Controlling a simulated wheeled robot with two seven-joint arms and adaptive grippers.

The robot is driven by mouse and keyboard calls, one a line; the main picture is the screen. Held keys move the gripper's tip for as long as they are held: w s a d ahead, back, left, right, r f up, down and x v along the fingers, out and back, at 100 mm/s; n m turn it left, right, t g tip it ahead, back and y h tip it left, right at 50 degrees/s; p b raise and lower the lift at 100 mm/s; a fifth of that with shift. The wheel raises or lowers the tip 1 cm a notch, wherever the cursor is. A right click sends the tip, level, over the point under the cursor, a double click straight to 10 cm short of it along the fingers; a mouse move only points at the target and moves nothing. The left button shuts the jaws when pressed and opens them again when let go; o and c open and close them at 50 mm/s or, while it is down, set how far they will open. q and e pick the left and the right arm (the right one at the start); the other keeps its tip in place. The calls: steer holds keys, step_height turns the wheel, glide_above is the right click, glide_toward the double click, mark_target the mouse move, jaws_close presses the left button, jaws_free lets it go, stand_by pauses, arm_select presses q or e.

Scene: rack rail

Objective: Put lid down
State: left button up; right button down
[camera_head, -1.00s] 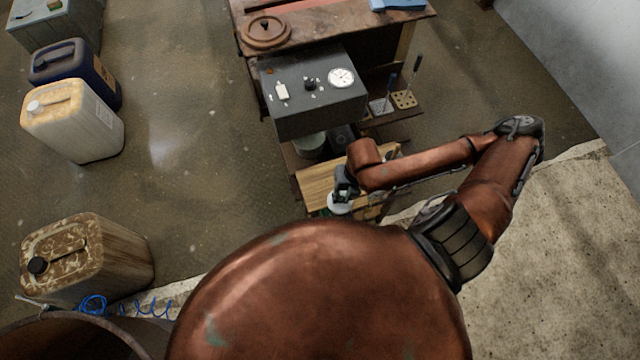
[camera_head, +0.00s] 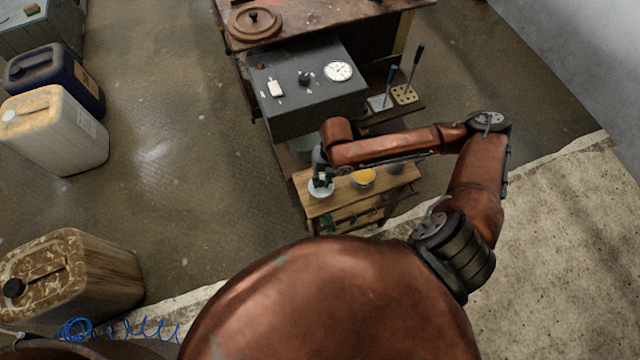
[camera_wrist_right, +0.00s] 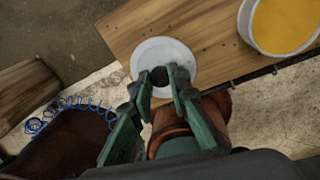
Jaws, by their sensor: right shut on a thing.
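My right gripper (camera_head: 320,176) is shut on the dark knob of a pale round lid (camera_head: 321,188). The lid is over the left end of a small wooden bench top (camera_head: 323,207). In the right wrist view the fingers (camera_wrist_right: 161,84) close on the knob, and the lid's pale disc (camera_wrist_right: 179,50) lies flat against the wood behind it. I cannot tell whether it touches the wood. An open pot with yellow contents (camera_head: 362,178) stands right of the lid, and it also shows in the right wrist view (camera_wrist_right: 283,24). My left gripper is not in view.
A grey box with a dial (camera_head: 310,95) stands close behind the bench. A brown round lid (camera_head: 255,24) lies on the far table. Canisters (camera_head: 55,130) stand at the left, and a blue coiled hose (camera_head: 120,331) lies lower left. Bench wood around the held lid is clear.

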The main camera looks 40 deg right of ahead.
mark_target(322, 181)
steer(key=f, duration=0.1)
steer(key=f+b, duration=0.1)
steer(key=f, duration=0.2)
steer(key=shift+w, duration=0.3)
steer(key=shift+r, duration=0.15)
steer(key=c, duration=1.8)
jaws_free()
steer(key=shift+c, duration=0.2)
step_height(322, 181, up, 12)
steer(key=d+p, duration=0.1)
steer(key=p, duration=0.2)
steer(key=shift+s+d, duration=0.3)
steer(key=shift+s, duration=0.05)
